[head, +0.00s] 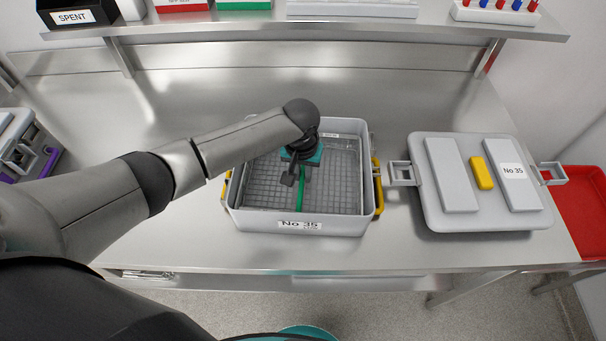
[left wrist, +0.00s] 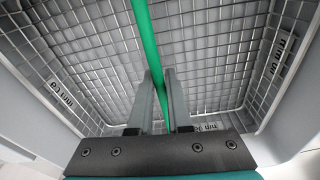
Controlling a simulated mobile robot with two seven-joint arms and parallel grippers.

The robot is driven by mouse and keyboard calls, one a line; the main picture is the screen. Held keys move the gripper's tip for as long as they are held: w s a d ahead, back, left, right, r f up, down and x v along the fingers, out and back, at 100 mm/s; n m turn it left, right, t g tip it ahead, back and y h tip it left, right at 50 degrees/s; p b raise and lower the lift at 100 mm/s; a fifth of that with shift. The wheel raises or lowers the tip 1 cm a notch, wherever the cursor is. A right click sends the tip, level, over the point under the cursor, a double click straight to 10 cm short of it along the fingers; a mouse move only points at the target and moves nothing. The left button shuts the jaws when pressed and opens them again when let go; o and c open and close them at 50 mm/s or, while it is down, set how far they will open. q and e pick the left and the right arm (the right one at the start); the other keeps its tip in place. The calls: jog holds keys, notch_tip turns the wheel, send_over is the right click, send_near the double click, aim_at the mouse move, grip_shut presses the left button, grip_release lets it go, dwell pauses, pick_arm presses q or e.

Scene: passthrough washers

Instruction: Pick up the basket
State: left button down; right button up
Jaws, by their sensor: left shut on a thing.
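The basket (head: 335,180) is a wire mesh basket inside a grey open container (head: 340,222) labelled "No 35" on the steel bench. A green bar (head: 300,196) runs across the basket as its handle. My left gripper (head: 298,180) reaches down into the container from above. In the left wrist view the gripper (left wrist: 160,85) has its two fingers on either side of the green bar (left wrist: 148,45), shut on it. The mesh (left wrist: 215,50) lies below and around the fingers. The basket appears to sit within the container. My right gripper is not in view.
A grey lid (head: 445,205) labelled "No 35" lies right of the container, with a yellow block on it. A red tray (head: 585,215) is at the far right. A shelf (head: 300,30) with boxes runs along the back. Another container (head: 25,150) stands at the left.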

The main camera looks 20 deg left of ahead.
pick_arm(q)
notch_tip(320, 180, up, 20)
jog(key=p, duration=0.2)
jog(key=shift+p, duration=0.3)
jog(key=shift+r, duration=0.1)
notch_tip(320, 180, up, 13)
jog(key=p, duration=0.9)
send_over(303, 172)
dwell(1.4)
